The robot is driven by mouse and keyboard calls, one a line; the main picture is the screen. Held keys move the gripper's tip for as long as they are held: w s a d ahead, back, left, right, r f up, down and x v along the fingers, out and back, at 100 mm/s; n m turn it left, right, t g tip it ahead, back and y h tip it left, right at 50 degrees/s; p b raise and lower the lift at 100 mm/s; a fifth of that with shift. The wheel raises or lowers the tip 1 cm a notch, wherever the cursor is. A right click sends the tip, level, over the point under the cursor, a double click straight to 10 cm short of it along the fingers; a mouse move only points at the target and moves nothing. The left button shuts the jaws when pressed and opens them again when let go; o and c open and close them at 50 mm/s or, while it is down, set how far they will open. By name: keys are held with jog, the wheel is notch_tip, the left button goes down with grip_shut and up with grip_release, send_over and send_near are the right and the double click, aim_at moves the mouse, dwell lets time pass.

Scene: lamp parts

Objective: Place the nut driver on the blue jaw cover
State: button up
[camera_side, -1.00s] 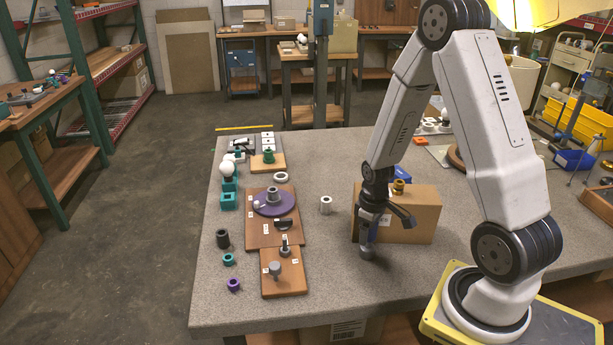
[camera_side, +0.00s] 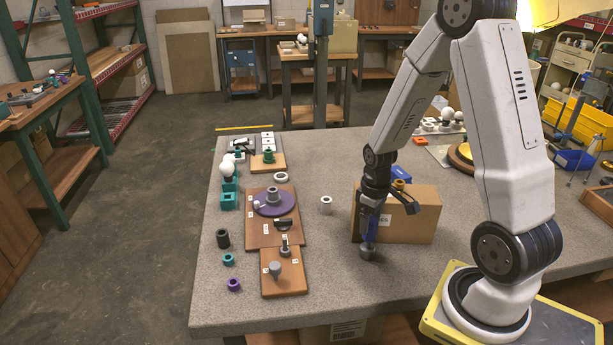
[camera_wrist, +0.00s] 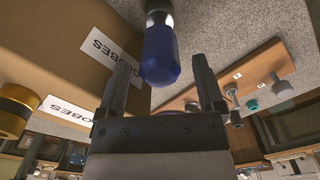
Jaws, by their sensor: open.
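The nut driver, with a blue handle (camera_side: 371,228) and a round grey part at its lower end, is upright on the table in front of the cardboard box. In the wrist view its blue handle (camera_wrist: 161,55) and part of its shiny shaft show. My gripper (camera_side: 388,203) is open at the top of the handle. In the wrist view my gripper (camera_wrist: 162,72) has one finger on each side of the handle end, with gaps. A blue piece (camera_side: 401,173) shows behind the box; I cannot tell whether it is the jaw cover.
The cardboard box (camera_side: 415,217) stands close beside my gripper; its label shows in the wrist view. A white cylinder (camera_side: 326,205) stands left of it. Brown boards (camera_side: 291,276) with lamp parts lie further left. The table's front middle is clear.

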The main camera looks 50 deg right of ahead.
jog(key=shift+r, duration=4.2)
jog(key=shift+a, duration=0.1)
jog(key=a+t, duration=0.2)
jog(key=a, duration=1.4)
jog(key=shift+f+t, duration=0.25)
jog(key=shift+t, duration=0.05)
jog(key=shift+o, duration=0.4)
jog(key=shift+a, duration=0.1)
